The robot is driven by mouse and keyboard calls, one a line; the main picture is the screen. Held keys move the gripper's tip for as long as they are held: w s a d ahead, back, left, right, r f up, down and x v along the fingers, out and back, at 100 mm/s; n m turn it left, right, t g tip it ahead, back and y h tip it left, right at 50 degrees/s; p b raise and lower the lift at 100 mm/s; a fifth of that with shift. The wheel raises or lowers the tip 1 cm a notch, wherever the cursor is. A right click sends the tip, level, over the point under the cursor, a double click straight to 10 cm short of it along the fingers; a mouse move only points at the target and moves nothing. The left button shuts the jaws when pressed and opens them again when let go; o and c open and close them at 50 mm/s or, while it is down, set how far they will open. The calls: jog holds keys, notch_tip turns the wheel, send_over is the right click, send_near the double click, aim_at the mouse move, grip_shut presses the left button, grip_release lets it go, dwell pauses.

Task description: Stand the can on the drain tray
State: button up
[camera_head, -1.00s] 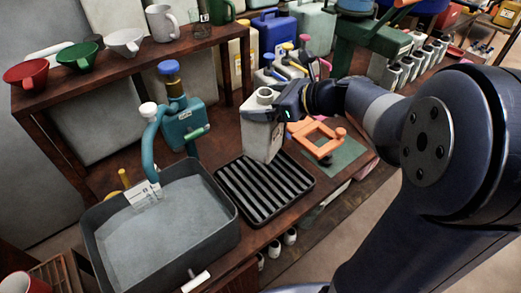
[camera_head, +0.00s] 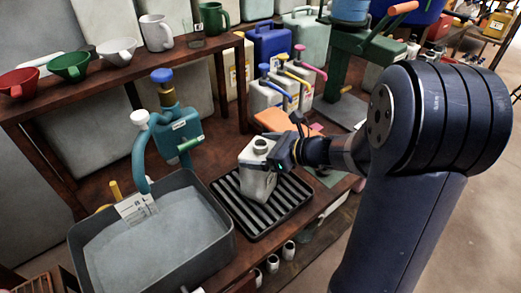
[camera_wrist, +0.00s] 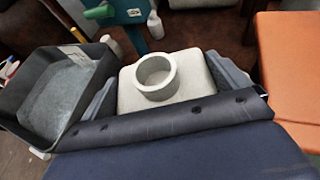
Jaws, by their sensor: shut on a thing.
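The can (camera_head: 257,172) is a pale grey-white block with a round open neck, upright in the head view. It is at the black ribbed drain tray (camera_head: 222,198), over its back middle part. Its base appears to be at the ribs, but I cannot tell whether it touches them. My gripper (camera_head: 277,155) is shut on the can, reaching in from the right near its top. In the wrist view, the can (camera_wrist: 185,72) sits between the two fingers (camera_wrist: 168,90), its neck facing the camera.
Pump-topped cans (camera_head: 265,95) stand behind, near an orange item (camera_head: 272,121). A shelf (camera_head: 100,85) with funnels and mugs (camera_head: 157,32) is at the back left.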

jog(key=shift+f, duration=0.2)
jog(key=o, duration=1.1)
jog(key=shift+c, duration=0.2)
jog(key=shift+r, duration=0.25)
jog(key=shift+s+d+r, duration=0.1)
jog(key=shift+d, duration=0.15)
jog(key=v, duration=1.1)
jog(key=shift+s+p, duration=0.2)
jog(key=shift+p, duration=0.25)
jog(key=shift+d, duration=0.1)
